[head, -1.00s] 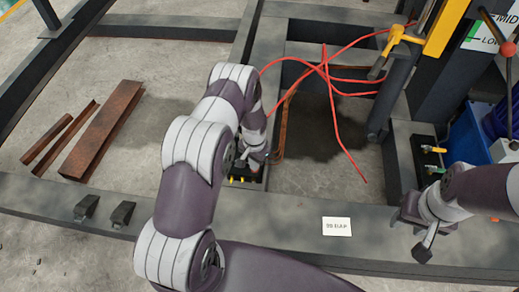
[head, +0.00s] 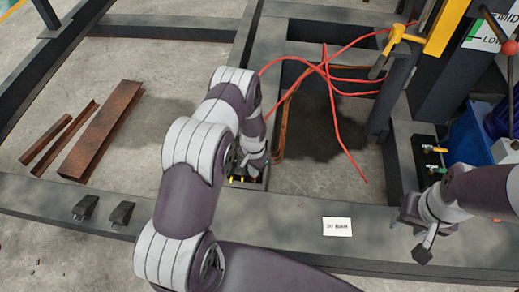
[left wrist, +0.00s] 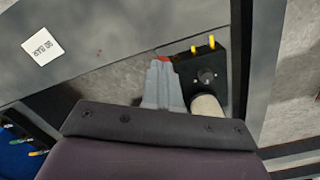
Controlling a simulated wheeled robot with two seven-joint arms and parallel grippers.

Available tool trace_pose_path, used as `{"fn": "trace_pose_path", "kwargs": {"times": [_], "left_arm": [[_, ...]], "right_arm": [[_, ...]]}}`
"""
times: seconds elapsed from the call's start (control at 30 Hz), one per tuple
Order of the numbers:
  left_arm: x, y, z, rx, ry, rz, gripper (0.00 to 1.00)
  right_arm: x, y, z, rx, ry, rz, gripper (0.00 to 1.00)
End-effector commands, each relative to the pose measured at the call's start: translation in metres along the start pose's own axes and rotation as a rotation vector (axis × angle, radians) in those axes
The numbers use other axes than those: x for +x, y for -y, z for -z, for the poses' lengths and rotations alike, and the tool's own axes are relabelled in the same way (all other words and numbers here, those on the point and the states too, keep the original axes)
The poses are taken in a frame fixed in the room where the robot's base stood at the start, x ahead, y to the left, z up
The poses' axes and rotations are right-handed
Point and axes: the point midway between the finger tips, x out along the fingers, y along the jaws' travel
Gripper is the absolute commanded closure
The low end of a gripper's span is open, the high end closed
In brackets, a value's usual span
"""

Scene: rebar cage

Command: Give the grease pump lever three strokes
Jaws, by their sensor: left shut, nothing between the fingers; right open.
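In the left wrist view, the grease pump appears as a black block (left wrist: 204,70) with two yellow fittings, a round dark knob and a pale cylinder (left wrist: 208,106). A small red piece (left wrist: 163,58), which may be part of the lever, shows at the fingertips. My left gripper (left wrist: 161,78) is shut and empty beside the block; I cannot tell whether it touches the red piece. In the head view my left arm hides most of the pump; its yellow fittings (head: 238,179) show below the hand. My right gripper (head: 416,238) is open over the front beam at the right.
A white card (head: 337,227) lies on the front beam (head: 290,218). Red hoses (head: 330,85) cross the frame opening. A yellow-and-black post (head: 440,28) and a blue unit (head: 468,140) stand at right. Rusty steel pieces (head: 103,130) lie on the left floor.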

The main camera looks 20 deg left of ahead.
Motion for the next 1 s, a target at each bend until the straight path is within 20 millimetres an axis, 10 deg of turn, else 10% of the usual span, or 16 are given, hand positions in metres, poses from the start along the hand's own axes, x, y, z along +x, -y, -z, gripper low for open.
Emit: {"fn": "trace_pose_path", "kwargs": {"times": [1.0], "left_arm": [[0.019,-0.004,-0.007,0.0,0.0,0.0,1.0]], "right_arm": [[0.01,0.0,-0.001,0.0,0.0,0.0,0.57]]}}
